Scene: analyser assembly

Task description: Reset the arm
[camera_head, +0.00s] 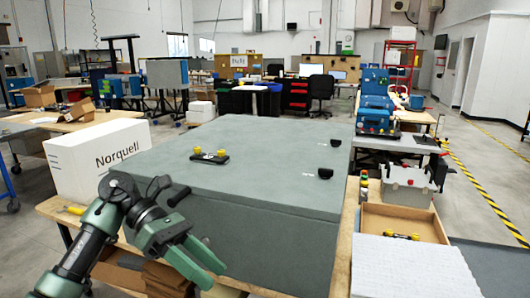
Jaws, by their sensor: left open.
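My left gripper (202,262) is in the lower left of the head view, at the end of my dark arm. Its green fingers point down and to the right, apart and with nothing between them. It is in front of the near side of the large grey block (270,165), and I cannot tell whether it touches it. My right gripper is not in view.
A white Norquell box (98,160) stands left. A cardboard tray (405,222) and white box (410,265) are at right.

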